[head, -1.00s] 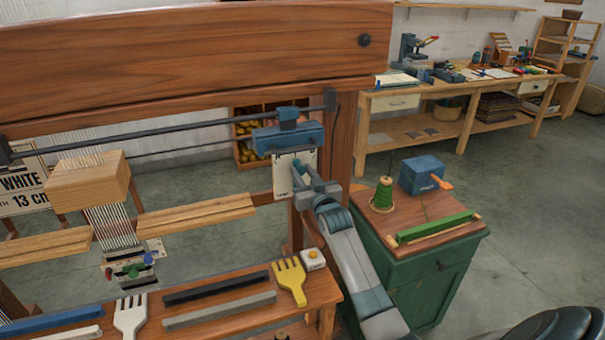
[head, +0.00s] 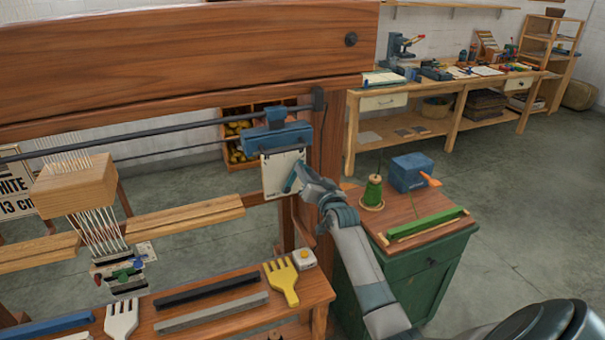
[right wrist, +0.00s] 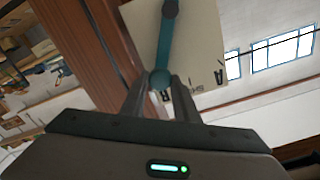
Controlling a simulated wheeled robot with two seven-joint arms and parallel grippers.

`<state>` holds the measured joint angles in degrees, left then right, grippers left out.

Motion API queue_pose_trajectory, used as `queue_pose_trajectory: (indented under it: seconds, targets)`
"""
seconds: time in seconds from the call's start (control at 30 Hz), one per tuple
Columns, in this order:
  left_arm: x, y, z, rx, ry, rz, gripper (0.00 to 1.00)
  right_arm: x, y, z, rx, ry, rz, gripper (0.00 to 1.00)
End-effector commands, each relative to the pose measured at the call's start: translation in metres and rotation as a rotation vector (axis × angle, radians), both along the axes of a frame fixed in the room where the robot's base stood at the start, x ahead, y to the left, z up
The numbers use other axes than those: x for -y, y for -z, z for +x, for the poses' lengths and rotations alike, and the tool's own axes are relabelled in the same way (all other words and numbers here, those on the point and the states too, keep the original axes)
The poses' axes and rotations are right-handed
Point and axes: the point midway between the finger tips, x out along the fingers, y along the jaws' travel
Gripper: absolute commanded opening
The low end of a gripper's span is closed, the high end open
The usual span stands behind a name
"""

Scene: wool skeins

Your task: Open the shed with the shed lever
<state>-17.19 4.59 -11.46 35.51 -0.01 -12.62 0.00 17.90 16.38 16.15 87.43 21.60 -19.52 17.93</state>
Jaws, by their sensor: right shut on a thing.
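The shed lever (right wrist: 164,45) is a teal bar with a round knob, on a pale plate (head: 280,174) below a blue housing (head: 275,137) by the loom's right post. In the right wrist view it runs from a dark pivot down to the knob between my fingers. Letters show on the plate, an A at right and one partly hidden beside the knob. My right gripper (right wrist: 160,88) is shut on the lever's knob; in the head view it (head: 297,182) covers most of the lever. White warp threads (head: 95,232) hang below a wooden block (head: 73,184). My left gripper is out of view.
The loom's thick top beam (head: 180,60) and right post (head: 326,150) frame the lever. A front shelf (head: 235,318) holds a yellow comb (head: 283,283), a white comb (head: 121,318) and bars. A green cabinet (head: 430,283) with a blue box (head: 411,172) stands to the right.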

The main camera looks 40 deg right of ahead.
Motion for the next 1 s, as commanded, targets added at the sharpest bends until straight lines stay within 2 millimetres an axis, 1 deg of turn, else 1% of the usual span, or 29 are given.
queue_pose_trajectory:
  seconds: [0.47,0.5,0.57,0.87,1.0]
  targets:
    - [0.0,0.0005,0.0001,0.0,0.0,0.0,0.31,0.0025,0.0013,-0.0006,0.007,0.0,0.028,0.0]
    - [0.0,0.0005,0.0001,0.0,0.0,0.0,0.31,0.0025,0.0013,-0.0006,0.007,0.0,0.028,0.32]
    - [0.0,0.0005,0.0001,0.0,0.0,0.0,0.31,0.0025,0.0013,-0.0006,0.007,0.0,0.027,0.45]
    - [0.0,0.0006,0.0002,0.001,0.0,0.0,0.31,0.0023,0.0014,-0.0008,0.007,0.0,0.027,0.45]
    - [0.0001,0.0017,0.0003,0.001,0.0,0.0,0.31,0.0014,0.0022,-0.0038,0.007,0.0,0.027,0.45]
